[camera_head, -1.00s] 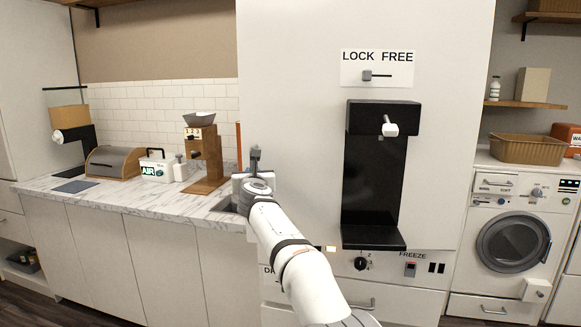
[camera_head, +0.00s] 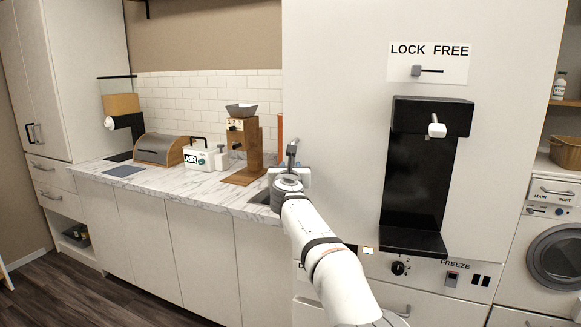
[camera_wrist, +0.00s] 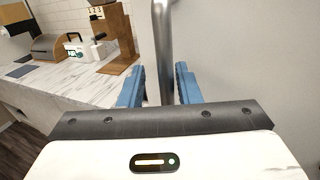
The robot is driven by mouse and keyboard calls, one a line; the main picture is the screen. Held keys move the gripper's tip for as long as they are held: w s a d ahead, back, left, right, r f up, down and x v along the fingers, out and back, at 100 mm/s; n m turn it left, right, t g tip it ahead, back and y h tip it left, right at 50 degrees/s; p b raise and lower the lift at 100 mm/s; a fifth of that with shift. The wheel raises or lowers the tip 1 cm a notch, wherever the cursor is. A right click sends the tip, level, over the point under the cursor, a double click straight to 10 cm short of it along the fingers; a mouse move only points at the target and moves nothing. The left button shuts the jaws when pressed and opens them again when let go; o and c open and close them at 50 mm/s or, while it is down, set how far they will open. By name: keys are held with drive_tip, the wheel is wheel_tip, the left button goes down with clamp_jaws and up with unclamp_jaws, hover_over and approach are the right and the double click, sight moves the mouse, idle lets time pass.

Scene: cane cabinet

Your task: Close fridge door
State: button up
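The fridge door (camera_head: 340,120) is the tall white panel at centre right in the head view, with a "LOCK FREE" label and a black dispenser recess. It also fills the right of the wrist view (camera_wrist: 250,60). I cannot tell whether it stands slightly ajar. My gripper (camera_head: 290,160) is at the door's left edge, partly hidden by my own wrist. In the wrist view a vertical metal handle bar (camera_wrist: 162,45) runs down between the blue fingers of my gripper (camera_wrist: 160,88). The fingers are apart, with small gaps seemingly on both sides of the bar.
A marble counter (camera_head: 150,192) stands left of the fridge, carrying a wooden grinder (camera_head: 243,150), a white AIR box (camera_head: 198,158) and a bread box (camera_head: 160,149). A washing machine (camera_head: 555,255) stands at the right. The wooden floor (camera_head: 75,290) is open at the lower left.

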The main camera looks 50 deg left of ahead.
drive_tip(key=shift+w+d, duration=0.1)
drive_tip(key=shift+w, duration=0.05)
drive_tip(key=b+v, duration=0.7)
drive_tip(key=b, duration=0.1)
drive_tip(key=shift+s+d, duration=0.25)
drive_tip(key=shift+d, duration=0.05)
drive_tip(key=shift+r, duration=0.1)
